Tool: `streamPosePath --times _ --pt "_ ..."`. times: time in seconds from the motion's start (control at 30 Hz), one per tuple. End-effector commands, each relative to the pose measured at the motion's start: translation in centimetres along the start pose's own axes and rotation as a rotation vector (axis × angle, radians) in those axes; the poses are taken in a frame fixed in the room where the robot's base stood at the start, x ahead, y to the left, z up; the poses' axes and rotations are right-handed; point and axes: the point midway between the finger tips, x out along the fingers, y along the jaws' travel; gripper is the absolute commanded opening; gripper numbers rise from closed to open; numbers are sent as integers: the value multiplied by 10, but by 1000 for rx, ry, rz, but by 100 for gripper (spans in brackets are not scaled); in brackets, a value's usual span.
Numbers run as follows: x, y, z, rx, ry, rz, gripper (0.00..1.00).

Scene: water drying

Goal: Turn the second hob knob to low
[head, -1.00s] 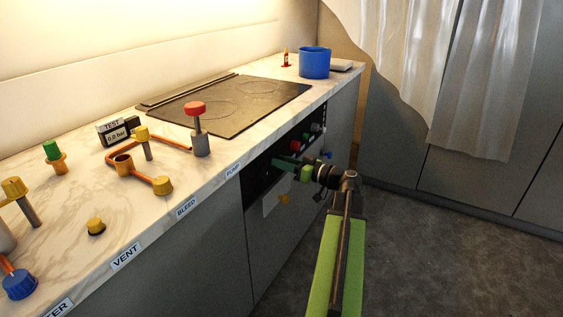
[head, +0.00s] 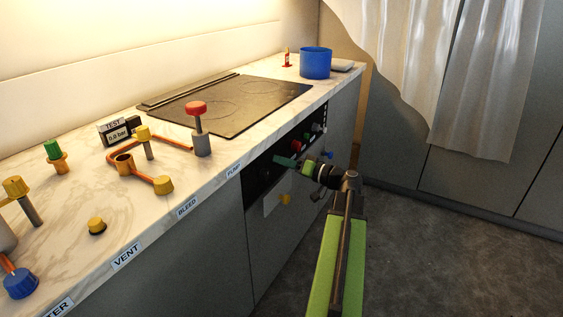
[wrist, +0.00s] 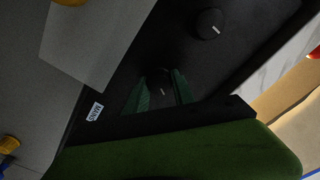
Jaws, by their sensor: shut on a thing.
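The black hob panel (head: 262,172) is set in the cabinet front below the hob. In the wrist view, a dark round knob (wrist: 162,91) with a short white mark sits between the two green fingers of my gripper (wrist: 160,93). My gripper is shut on this knob. A second dark knob (wrist: 208,24) with a white mark stands apart, above and to the right in that view. In the head view my gripper (head: 287,161) is at the panel and hides the gripped knob. I cannot tell its number or setting from any marking.
The hob (head: 230,104) lies in the marble counter above. A red-topped valve (head: 197,112) stands near the counter edge, and a blue pot (head: 315,63) stands at the far end. A small label (wrist: 95,112) shows in the wrist view. The floor (head: 430,250) to the right is clear.

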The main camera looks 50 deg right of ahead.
Motion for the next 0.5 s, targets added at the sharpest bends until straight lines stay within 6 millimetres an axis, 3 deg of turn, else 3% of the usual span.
streamPosePath --times 0.5 --pt "-1 2 0 487 0 1 0"
